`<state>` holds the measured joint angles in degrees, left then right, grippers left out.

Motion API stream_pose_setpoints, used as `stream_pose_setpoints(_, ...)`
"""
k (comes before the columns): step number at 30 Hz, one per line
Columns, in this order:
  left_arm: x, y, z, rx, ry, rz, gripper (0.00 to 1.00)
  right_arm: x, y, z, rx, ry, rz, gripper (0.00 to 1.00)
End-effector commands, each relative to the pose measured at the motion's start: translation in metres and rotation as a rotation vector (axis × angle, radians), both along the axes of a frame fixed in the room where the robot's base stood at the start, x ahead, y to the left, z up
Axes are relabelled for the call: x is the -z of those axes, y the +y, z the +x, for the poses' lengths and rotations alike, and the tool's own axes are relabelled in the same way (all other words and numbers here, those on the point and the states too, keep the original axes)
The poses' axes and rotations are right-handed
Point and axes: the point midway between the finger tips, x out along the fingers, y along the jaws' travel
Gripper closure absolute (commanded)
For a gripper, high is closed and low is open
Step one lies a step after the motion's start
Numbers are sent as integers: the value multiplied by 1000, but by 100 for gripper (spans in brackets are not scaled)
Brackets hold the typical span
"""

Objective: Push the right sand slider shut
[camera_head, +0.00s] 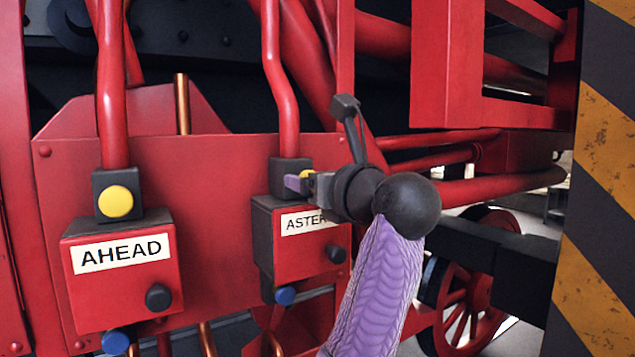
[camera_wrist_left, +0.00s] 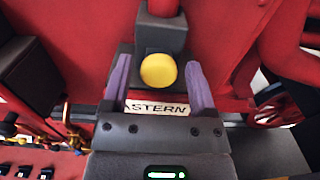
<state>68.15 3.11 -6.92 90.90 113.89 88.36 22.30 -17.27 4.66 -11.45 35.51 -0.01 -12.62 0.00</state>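The right sand box (camera_head: 300,250) is red, labelled ASTERN. A dark block (camera_head: 290,165) with a yellow round knob (camera_head: 307,174) sits on its top under a red pipe; I take this as the right slider. My left gripper (camera_head: 299,182) is in front of it and partly hides it and the label. In the left wrist view its purple fingers (camera_wrist_left: 158,75) stand open on either side of the yellow knob (camera_wrist_left: 158,71), above the ASTERN label (camera_wrist_left: 160,108). I cannot tell whether they touch the block. My right gripper is not in view.
A similar red AHEAD box (camera_head: 122,285) with a yellow knob (camera_head: 116,201) stands to the left. Both boxes have a black knob and a blue knob. Red pipes and beams crowd the upper right. A striped post (camera_head: 595,180) stands at the right edge.

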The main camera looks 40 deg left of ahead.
Motion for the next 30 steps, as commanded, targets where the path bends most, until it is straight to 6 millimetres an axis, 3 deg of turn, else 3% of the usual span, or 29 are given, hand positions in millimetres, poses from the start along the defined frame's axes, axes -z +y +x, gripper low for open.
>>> stream_pose_setpoints(11, 3, -6, -2, 1, 0, -2, 16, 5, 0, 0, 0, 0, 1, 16)
stream_pose_setpoints(22, 4, -81, -32, 4, 0, -2, 16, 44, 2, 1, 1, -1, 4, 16)
stream_pose_setpoints(30, 1, -92, -38, -1, 2, 0, 16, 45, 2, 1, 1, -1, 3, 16)
